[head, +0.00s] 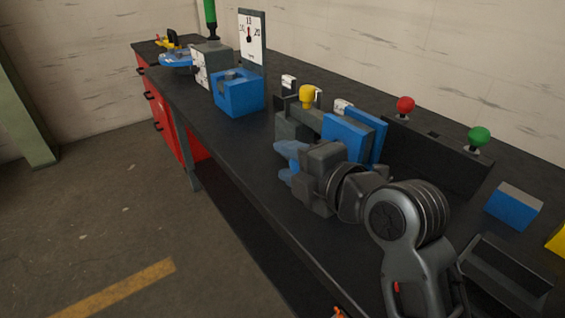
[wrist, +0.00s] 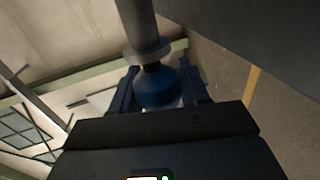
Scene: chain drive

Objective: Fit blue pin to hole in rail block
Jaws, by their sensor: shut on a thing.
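The blue pin has a round blue knob (wrist: 158,88), a pale collar and a thick grey shaft, seen in the wrist view. My gripper (wrist: 158,92) is shut on the knob, with a blue finger on each side and the shaft pointing away from the palm. In the head view my gripper (head: 284,162) points left over the bench's front part; the pin cannot be told apart from the blue fingers there. The dark rail block (head: 436,155) stands to the right along the back, holding a red-knobbed pin (head: 405,105) and a green-knobbed pin (head: 479,137). A dark hole (head: 433,134) lies between them.
Blue upright plates (head: 347,137) and a yellow knob (head: 307,96) stand behind my gripper. A blue block (head: 239,93) and a dial board (head: 252,38) are farther left. A blue box (head: 514,206) and a dark tray (head: 505,275) lie at the right.

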